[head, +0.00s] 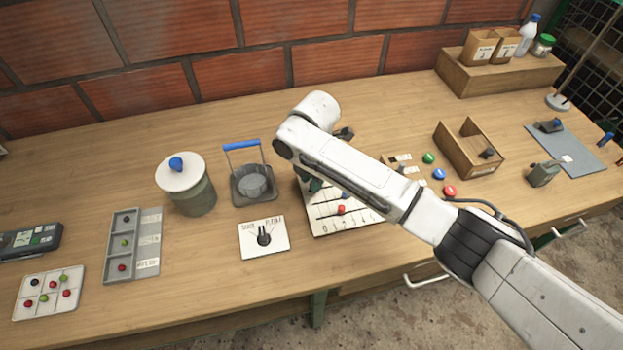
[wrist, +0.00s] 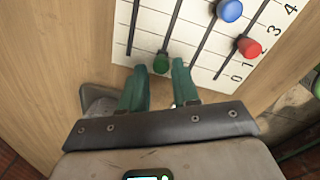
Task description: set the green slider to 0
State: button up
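The slider board (head: 322,221) lies on the bench, partly hidden under my arm in the head view. In the wrist view the white board (wrist: 205,62) has several dark slots and a scale from 0 to 4. The green slider knob (wrist: 161,64) is at or close to the 0 end of its slot. My gripper (wrist: 159,72) has its two green fingers on either side of this knob, with small visible gaps; contact is unclear. The red knob (wrist: 249,47) sits around 1 to 2. The blue knob (wrist: 229,10) is farther up its slot.
A dial plate (head: 264,238) and a metal basket with blue handle (head: 253,184) are left of the board. A lidded canister (head: 189,188) stands farther left. Green, blue and red buttons (head: 438,174) and an open wooden box (head: 466,154) are to the right.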

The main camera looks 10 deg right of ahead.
notch_tip(320, 180, up, 10)
jog(key=shift+s+b, duration=0.2)
jog(key=shift+b, duration=0.1)
jog(key=shift+d+r, duration=0.1)
dwell(0.4)
jog(key=s+a+f+m+t+y, duration=0.3)
jog(key=s+a+f+m+y, duration=0.15)
jog(key=s+m, duration=0.5)
jog(key=s+d+f+m, duration=0.1)
jog(key=s+d+m, duration=0.2)
jog(key=s+d+f+m+t+h, duration=0.1)
jog(key=s+d+m, duration=0.1)
jog(key=s+d, duration=0.1)
jog(key=s+d+f+m+h, duration=0.1)
jog(key=s+d+f+m, duration=0.1)
jog(key=s+d+m, duration=0.1)
jog(key=shift+m, duration=0.35)
jog(key=s+d+m+h, duration=0.3)
jog(key=s+d+m, duration=0.2)
jog(key=s+d, duration=0.4)
jog(key=s+d+f+g, duration=0.2)
jog(key=s+f, duration=0.4)
jog(key=s, duration=0.4)
jog(key=shift+s+f+m+g, duration=0.2)
jog(key=shift+s+m+g, duration=0.1)
jog(key=shift+g, duration=0.4)
jog(key=shift+w, duration=0.1)
